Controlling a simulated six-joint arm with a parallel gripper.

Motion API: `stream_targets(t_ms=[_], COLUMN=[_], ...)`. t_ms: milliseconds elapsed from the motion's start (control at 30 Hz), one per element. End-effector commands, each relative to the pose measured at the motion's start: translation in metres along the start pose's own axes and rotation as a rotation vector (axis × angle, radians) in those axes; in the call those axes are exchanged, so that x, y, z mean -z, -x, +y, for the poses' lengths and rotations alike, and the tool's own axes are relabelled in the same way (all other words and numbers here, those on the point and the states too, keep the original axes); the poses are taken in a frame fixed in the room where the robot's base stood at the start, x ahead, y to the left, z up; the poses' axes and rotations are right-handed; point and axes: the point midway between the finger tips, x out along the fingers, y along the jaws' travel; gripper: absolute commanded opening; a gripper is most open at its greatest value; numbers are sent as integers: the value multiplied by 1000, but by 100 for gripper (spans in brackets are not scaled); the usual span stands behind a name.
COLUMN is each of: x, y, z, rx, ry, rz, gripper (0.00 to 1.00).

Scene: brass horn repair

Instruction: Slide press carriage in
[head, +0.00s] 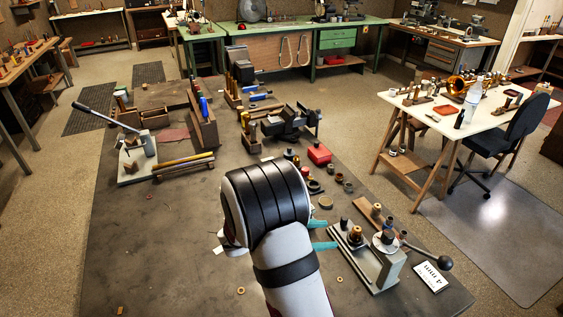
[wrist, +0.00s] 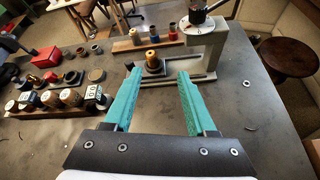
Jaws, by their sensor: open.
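The grey press (head: 385,268) stands on the dark bench at the right of the head view. The carriage (head: 355,240) appears to be the dark round piece with a brass cylinder on the press's base rail. In the wrist view this carriage (wrist: 153,66) sits left of the press frame. My gripper (head: 328,234) is open with nothing held. In the wrist view its teal fingers (wrist: 160,76) point at the carriage, which shows between the tips. I cannot tell whether they touch it.
A wooden block with several small parts (wrist: 145,42) lies behind the press. A rack of labelled jars (wrist: 55,102) and a red box (wrist: 46,57) are at the left. A black-ended lever (head: 440,262) and a white card (head: 430,276) are right of the press. Bench space in front is mostly clear.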

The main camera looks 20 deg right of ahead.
Motion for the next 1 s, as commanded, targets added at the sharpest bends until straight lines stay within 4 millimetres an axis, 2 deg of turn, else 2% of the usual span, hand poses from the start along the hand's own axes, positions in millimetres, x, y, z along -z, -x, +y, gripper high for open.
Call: stream_targets(t_ms=[33, 100, 200, 267, 367, 500, 700, 833, 1000], x=[20, 41, 56, 57, 56, 54, 53, 52, 52], y=[-11, -20, -27, -34, -55, -97, -145, -166, -178], z=[14, 30, 41, 43, 46, 54, 65, 69, 72], rx=[-61, -139, -191, -197, -194, -193, -194, -194, -196], ry=[124, 258, 346, 358, 355, 354, 351, 352, 353], rz=[-23, -48, -65, -67, -67, -66, -66, -66, -65], gripper=[57, 57, 57, 57, 57, 57, 57, 57, 57])
